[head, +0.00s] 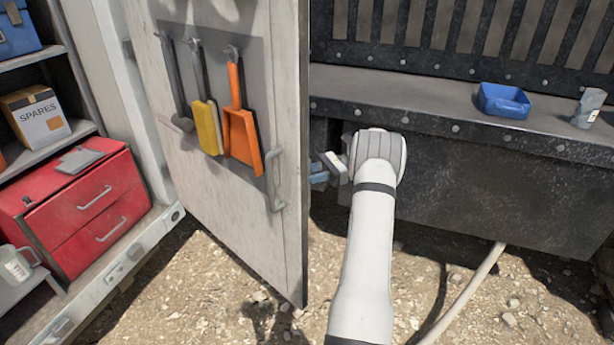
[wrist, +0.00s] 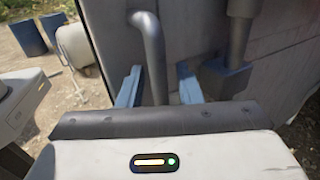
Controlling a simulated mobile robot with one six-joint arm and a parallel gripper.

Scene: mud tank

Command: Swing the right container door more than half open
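The container door (head: 215,215) is a pale, worn panel. It stands open to the right of the container shelves, its inner face toward me, with a grey pull handle (head: 275,180) low near its free edge. My gripper (head: 322,172) is just beyond that edge, on the outer side; its fingertips are partly hidden by the door. In the wrist view, the two blue fingers of my gripper (wrist: 160,88) are apart. A bent grey bar (wrist: 152,50) on the outer face runs down between them, and I see no clear grip on it.
A hammer, yellow brush and orange dustpan (head: 240,130) hang on the door. A red tool chest (head: 75,205) and spares box (head: 35,115) stand on the shelves. A dark steel tank (head: 480,180) with a blue tray (head: 503,101) is at right. A hose (head: 470,290) lies on the gravel.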

